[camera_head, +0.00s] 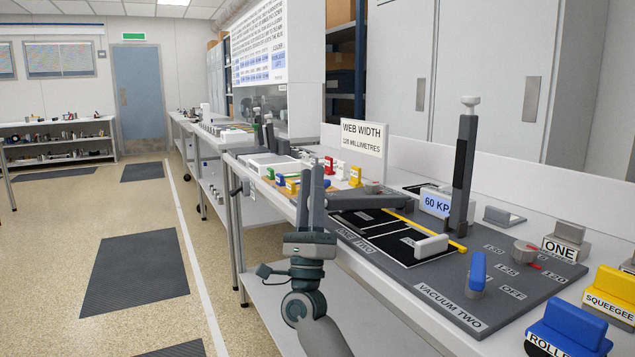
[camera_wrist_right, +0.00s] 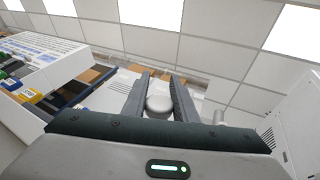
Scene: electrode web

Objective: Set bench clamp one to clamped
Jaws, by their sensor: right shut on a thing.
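My right gripper (camera_head: 311,178) points upward at the front edge of the bench. It is shut on the end of a dark clamp lever (camera_head: 362,200), which lies low and nearly level toward the left. In the right wrist view, the lever's pale round knob (camera_wrist_right: 158,98) sits between the two fingers. A second clamp lever (camera_head: 464,180) with a pale knob stands upright farther right on the dark board (camera_head: 515,285). The number of the held clamp cannot be read for certain. My left gripper is not in view.
The board also carries a blue-handled switch (camera_head: 477,272), a round dial (camera_head: 525,253) and a white handle (camera_head: 431,246). A "60 KP" block (camera_head: 436,202) and a "WEB WIDTH" sign (camera_head: 363,140) stand behind.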

